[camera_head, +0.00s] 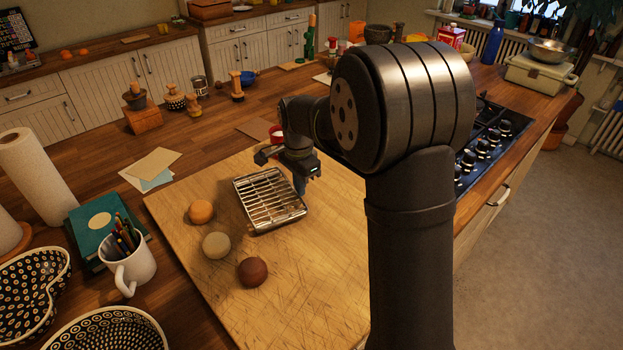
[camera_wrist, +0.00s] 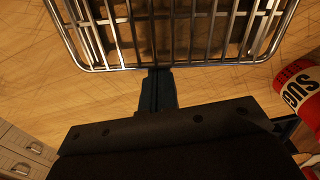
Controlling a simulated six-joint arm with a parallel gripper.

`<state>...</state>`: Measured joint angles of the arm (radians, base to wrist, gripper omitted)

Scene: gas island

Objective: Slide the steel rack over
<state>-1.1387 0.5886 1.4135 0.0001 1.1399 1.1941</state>
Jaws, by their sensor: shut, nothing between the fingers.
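The steel rack (camera_head: 269,199) lies flat on the wooden board (camera_head: 310,270), a shiny wire grid in a rounded frame. In the wrist view the rack (camera_wrist: 165,64) fills the top, with its near rail running across. My gripper (camera_head: 300,186) is at the rack's far right corner in the head view, fingers pointing down. In the wrist view its shut, empty fingertips (camera_wrist: 157,76) are right at the near rail's middle. I cannot tell whether they touch the rail.
Orange, pale and brown balls (camera_head: 201,211) lie left and in front of the rack. A red-and-white sugar tin (camera_wrist: 300,88) stands right of my gripper in the wrist view. The black hob (camera_head: 490,138) is at the right. The front of the board is clear.

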